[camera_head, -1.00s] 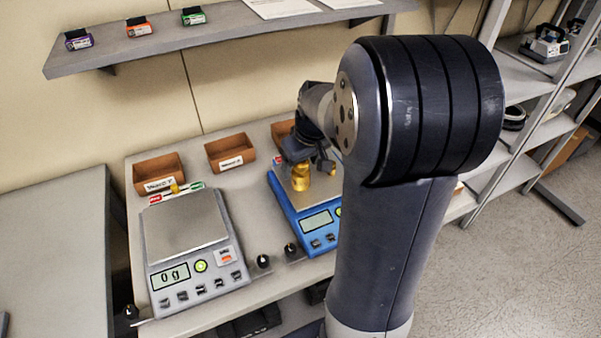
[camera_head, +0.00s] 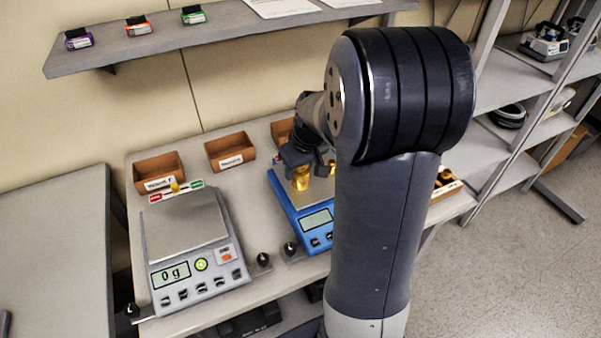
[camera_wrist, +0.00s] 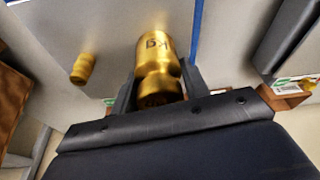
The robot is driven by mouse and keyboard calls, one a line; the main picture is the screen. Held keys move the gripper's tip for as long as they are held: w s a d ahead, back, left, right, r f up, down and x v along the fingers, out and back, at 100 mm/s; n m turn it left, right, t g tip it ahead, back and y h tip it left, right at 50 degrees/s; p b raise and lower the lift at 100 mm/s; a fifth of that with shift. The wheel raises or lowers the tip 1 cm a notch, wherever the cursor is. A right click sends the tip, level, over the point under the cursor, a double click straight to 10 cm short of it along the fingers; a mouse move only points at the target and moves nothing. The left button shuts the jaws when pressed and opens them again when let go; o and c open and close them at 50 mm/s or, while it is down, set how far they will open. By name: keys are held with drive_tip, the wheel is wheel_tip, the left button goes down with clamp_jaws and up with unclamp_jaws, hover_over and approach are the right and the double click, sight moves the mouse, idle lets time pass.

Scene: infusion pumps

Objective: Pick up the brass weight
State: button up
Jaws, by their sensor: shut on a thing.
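The brass weight (camera_wrist: 158,60), a gold cylinder marked with dark letters, stands between my jaws in the wrist view. My gripper (camera_wrist: 155,78) is shut on its narrower neck. In the head view the brass weight (camera_head: 301,179) shows below my gripper (camera_head: 303,164), over the pan of the blue scale (camera_head: 314,219). I cannot tell whether its base touches the pan. A smaller brass weight (camera_wrist: 82,68) stands to the left on a grey surface in the wrist view. My arm hides part of the blue scale in the head view.
A grey scale (camera_head: 185,235) reading 0 g stands to the left. Brown bins (camera_head: 230,151) line the back of the table. Small black-knobbed pieces (camera_head: 263,259) sit between the scales. A wall shelf (camera_head: 150,46) hangs behind. A shelving rack (camera_head: 515,85) stands at right.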

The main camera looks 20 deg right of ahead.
clamp_jaws()
